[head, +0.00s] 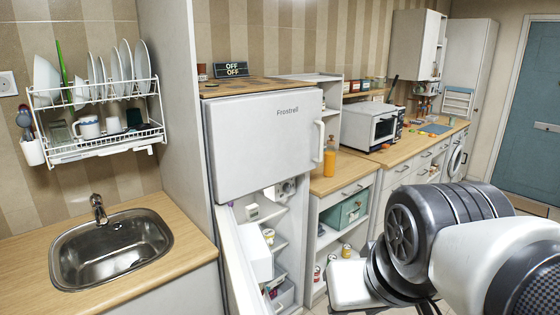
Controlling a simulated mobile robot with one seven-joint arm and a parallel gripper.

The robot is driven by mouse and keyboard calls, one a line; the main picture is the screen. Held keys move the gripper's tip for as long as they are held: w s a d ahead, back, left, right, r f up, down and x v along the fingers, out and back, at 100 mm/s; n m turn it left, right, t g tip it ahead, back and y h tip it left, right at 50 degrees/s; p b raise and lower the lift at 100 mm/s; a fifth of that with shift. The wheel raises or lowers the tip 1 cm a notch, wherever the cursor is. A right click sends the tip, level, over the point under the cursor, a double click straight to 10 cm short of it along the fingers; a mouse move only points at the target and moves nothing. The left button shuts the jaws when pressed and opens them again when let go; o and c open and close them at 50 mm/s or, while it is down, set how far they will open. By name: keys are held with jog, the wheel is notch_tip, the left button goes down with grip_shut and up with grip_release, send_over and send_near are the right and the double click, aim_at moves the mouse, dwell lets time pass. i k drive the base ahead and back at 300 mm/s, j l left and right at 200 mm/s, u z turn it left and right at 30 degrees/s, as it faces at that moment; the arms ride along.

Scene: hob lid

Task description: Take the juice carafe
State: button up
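The juice carafe (329,162) is orange with a pale upper part. It stands upright on the wooden counter, just right of the fridge, close to the freezer door's handle. My arm fills the lower right of the head view. A white block at its end, which looks like the body of my gripper (347,286), is low in the picture, in front of the shelves and below the carafe. It is well apart from the carafe. Its fingers do not show, so I cannot see whether it is open or shut.
The fridge's upper door (262,145) is shut; its lower door (236,262) stands open toward me. A toaster oven (371,126) is on the counter (345,173) behind the carafe. A green drawer box (342,213) and cans sit on shelves below. A sink (112,250) is at left.

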aim_at(330, 162)
jog(key=i+l, duration=0.1)
jog(key=l, duration=0.25)
jog(key=i+l, duration=0.1)
jog(key=l, duration=0.55)
jog(key=i+l+z, duration=0.1)
jog(key=i+l, duration=0.35)
jog(key=i+l+z, duration=0.15)
jog(key=i+l, duration=0.2)
jog(key=i, duration=0.25)
jog(key=i+z, duration=0.1)
jog(key=i, duration=0.75)
jog(key=i+j+z, duration=0.1)
jog(key=i, duration=0.75)
